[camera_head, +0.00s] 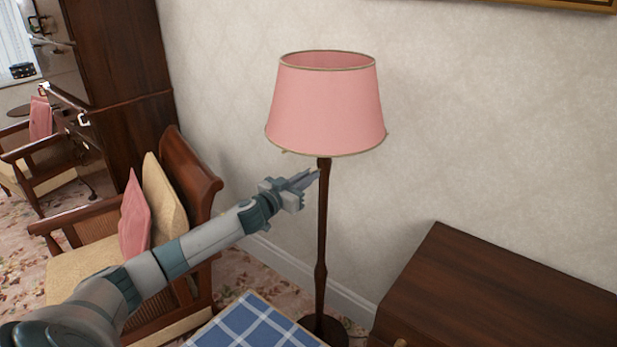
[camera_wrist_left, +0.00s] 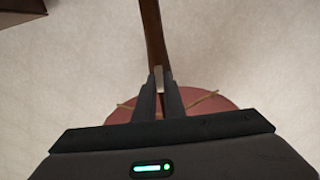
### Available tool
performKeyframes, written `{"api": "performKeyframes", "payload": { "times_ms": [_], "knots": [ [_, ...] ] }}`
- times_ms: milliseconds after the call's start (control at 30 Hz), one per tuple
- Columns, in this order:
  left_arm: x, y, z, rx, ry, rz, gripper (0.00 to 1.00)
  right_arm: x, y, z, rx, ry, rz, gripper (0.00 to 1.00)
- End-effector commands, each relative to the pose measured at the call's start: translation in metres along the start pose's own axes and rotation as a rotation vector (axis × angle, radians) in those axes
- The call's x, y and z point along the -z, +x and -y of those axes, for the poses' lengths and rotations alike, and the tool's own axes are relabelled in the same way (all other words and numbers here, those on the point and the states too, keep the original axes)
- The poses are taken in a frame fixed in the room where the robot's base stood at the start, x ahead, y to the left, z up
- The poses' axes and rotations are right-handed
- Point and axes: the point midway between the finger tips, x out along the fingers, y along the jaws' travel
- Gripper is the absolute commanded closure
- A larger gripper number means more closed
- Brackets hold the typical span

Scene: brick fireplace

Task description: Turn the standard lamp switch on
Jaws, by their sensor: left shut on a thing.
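The standard lamp has a pink shade (camera_head: 326,105) and a dark wooden pole (camera_head: 322,225), and stands upright against the wall. The shade shows no glow. My left gripper (camera_head: 313,174) is at the top of the pole, just under the shade. In the left wrist view, the pole (camera_wrist_left: 153,35) runs up from between the fingertips and the shade (camera_wrist_left: 210,104) lies behind the fingers. My left gripper (camera_wrist_left: 159,88) is shut on a small pale piece (camera_wrist_left: 159,78) at the pole, which looks like the lamp switch. The fingers partly hide it. My right gripper is out of view.
A wooden armchair (camera_head: 190,180) with cushions stands to the left, beside a dark cabinet (camera_head: 115,60). A blue checked cloth (camera_head: 250,325) lies at the bottom middle. A dark wooden piece of furniture (camera_head: 500,290) stands at the right. The wall is close behind the lamp.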

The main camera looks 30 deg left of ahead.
Motion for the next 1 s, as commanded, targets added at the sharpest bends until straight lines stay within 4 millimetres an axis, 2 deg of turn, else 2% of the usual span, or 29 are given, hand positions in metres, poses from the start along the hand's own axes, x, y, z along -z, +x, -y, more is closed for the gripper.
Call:
{"api": "performKeyframes", "payload": {
  "times_ms": [267,567,1000],
  "knots": [
    [0.001,0.0,0.0,0.001,0.093,-0.001,1.0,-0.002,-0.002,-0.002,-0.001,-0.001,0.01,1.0],
    [0.002,0.0,-0.001,0.001,0.316,-0.002,1.0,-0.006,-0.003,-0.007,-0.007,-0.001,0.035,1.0],
    [0.001,0.0,-0.003,0.0,0.732,-0.003,1.0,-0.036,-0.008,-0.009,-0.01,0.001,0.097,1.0]
  ]
}}
